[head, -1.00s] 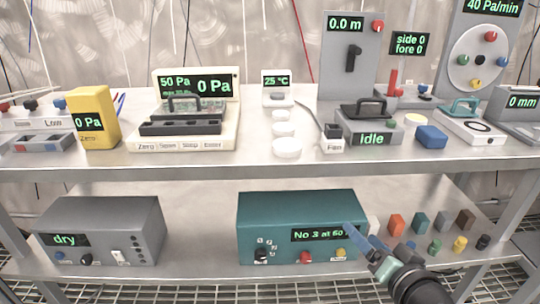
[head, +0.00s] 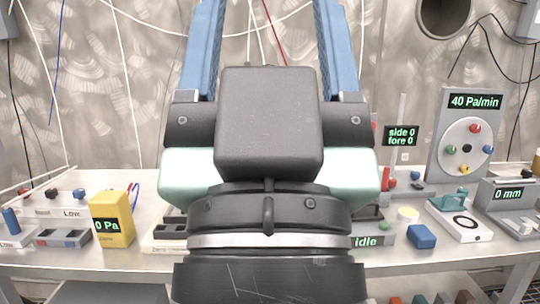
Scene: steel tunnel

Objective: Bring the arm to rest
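My gripper (head: 270,30) fills the middle of the head view, raised close to the camera and pointing up. Its two blue fingers stand wide apart, with only the wall visible between them. The fingertips run out of the top of the picture. Its dark body and pale green sides hide the middle of the bench and the instruments there. Nothing is seen held in it.
The steel bench (head: 410,262) runs behind my gripper. A yellow meter (head: 112,218) stands at left. At right are a blue block (head: 422,237), a white device with a teal handle (head: 460,219) and a dial panel (head: 464,150).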

